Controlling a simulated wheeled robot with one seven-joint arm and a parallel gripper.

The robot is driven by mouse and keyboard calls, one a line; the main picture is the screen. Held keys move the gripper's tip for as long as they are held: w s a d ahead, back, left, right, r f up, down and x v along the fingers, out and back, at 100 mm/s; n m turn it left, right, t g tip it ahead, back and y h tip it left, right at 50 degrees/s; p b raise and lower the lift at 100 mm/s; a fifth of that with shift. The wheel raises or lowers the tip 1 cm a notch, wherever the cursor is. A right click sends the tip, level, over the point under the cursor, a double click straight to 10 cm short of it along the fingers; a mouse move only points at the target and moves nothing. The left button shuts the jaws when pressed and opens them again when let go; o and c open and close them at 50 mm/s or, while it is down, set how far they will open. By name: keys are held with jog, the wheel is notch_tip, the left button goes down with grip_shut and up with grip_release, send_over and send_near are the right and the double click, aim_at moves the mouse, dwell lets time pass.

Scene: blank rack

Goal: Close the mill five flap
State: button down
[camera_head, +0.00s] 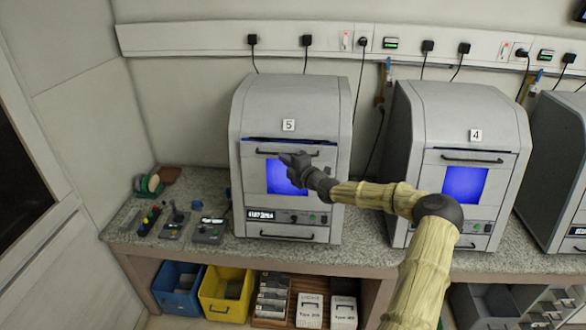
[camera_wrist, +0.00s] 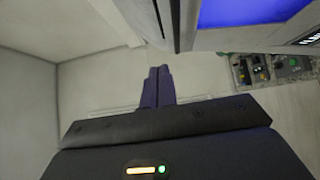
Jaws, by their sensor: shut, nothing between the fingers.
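Mill five (camera_head: 250,100) is a grey machine with a "5" label, standing on the left part of the counter. Its front flap (camera_head: 250,180) has a blue window and a dark handle near the top. A dark bluish gap shows along the flap's top edge, so it seems slightly ajar. My gripper (camera_head: 288,158) is in front of the flap, just below the handle, and covers part of the window. Whether it touches the flap cannot be told. In the wrist view my gripper (camera_wrist: 160,75) has its fingers together and empty, with the flap's edge (camera_wrist: 183,25) and blue window above.
Mill four (camera_head: 460,110) stands to the right with its flap flush. Small control boxes (camera_head: 208,230) and coloured items lie on the counter left of mill five. Blue (camera_head: 178,300) and yellow (camera_head: 222,310) bins sit below. A power rail (camera_head: 200,40) runs along the wall.

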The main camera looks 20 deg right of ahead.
jog(key=shift+r+b+v, duration=0.1)
jog(key=shift+b+v, duration=0.2)
jog(key=shift+v, duration=0.65)
jog(key=shift+r+b+v, duration=0.15)
jog(key=shift+b+v, duration=0.15)
jog(key=shift+v, duration=0.7)
jog(key=shift+a, duration=0.15)
